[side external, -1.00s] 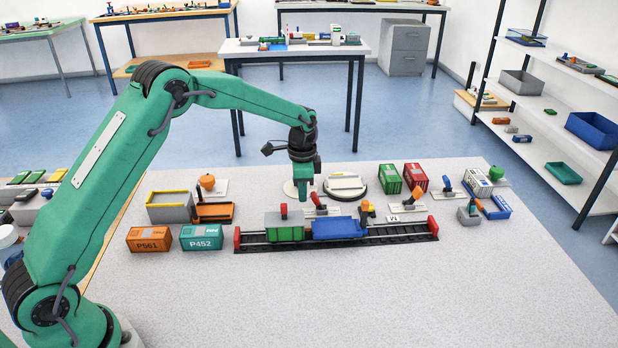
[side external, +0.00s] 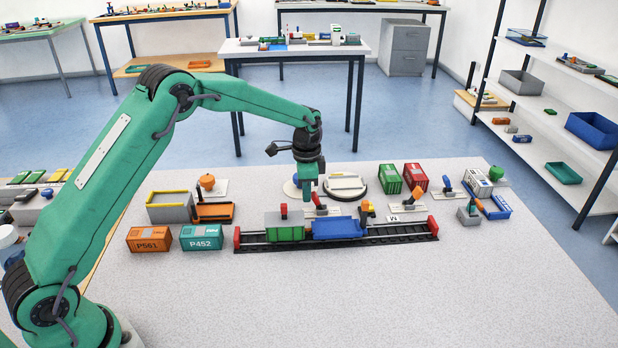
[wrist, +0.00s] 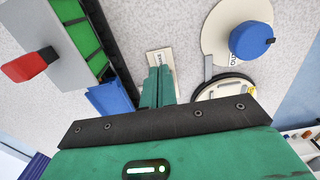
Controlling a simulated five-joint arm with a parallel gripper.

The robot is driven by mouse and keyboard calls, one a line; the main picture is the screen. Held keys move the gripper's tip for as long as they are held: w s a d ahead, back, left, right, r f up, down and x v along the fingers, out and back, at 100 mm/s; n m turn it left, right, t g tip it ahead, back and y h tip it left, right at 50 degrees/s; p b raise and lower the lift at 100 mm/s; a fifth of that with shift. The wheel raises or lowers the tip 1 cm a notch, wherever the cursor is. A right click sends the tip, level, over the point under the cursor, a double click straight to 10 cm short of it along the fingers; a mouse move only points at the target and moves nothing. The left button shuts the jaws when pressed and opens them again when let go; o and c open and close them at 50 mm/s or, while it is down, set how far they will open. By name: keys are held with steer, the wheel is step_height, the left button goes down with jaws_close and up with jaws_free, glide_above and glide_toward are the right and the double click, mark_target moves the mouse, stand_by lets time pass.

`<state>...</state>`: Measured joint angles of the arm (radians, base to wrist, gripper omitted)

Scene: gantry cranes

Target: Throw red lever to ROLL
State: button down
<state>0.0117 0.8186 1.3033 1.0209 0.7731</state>
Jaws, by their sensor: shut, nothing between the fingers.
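My gripper (side external: 308,197) is shut and empty, pointing down just behind the rail track. Its closed fingers also show in the wrist view (wrist: 158,88). A lever with a red handle (side external: 316,199) stands on a small white plate (side external: 330,211) right beside my fingertips; I cannot tell whether they touch it. In the wrist view a labelled plate (wrist: 160,60) shows beyond the fingers, its lettering too small to read and its lever hidden.
The track (side external: 400,233) carries a green wagon (side external: 285,228) and a blue wagon (side external: 339,228). A blue knob (wrist: 250,41) on a white disc and a round turntable (side external: 345,186) stand behind. The front table is clear.

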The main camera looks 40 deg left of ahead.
steer(key=shift+w+d, duration=1.05)
steer(key=shift+s+a, duration=0.25)
steer(key=shift+s+a, duration=0.2)
steer(key=shift+r, duration=0.1)
stand_by(0.3)
steer(key=shift+r, duration=3.45)
